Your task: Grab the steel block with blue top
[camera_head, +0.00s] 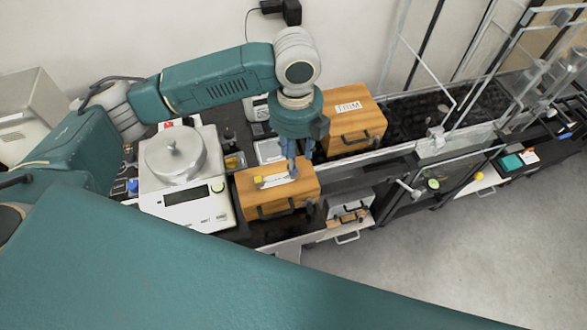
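My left gripper (292,172) points down over the top of a wooden box (265,207) with dark handles. Its blue-grey fingertips are close to a small pale metallic strip (272,181) and a small yellow piece (258,182) on the box. I cannot tell whether the fingers are open or shut, or whether they hold anything. A small item with a blue top (133,187) stands left of the white balance; it is too small to tell whether it is the steel block. My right gripper is not in view.
The white balance (200,211) with a round metal lid stands left of the wooden box. A second wooden box (357,112) with a label stands behind to the right. Glass-framed structures (440,140) stand at the right. Grey floor (430,255) is clear at lower right.

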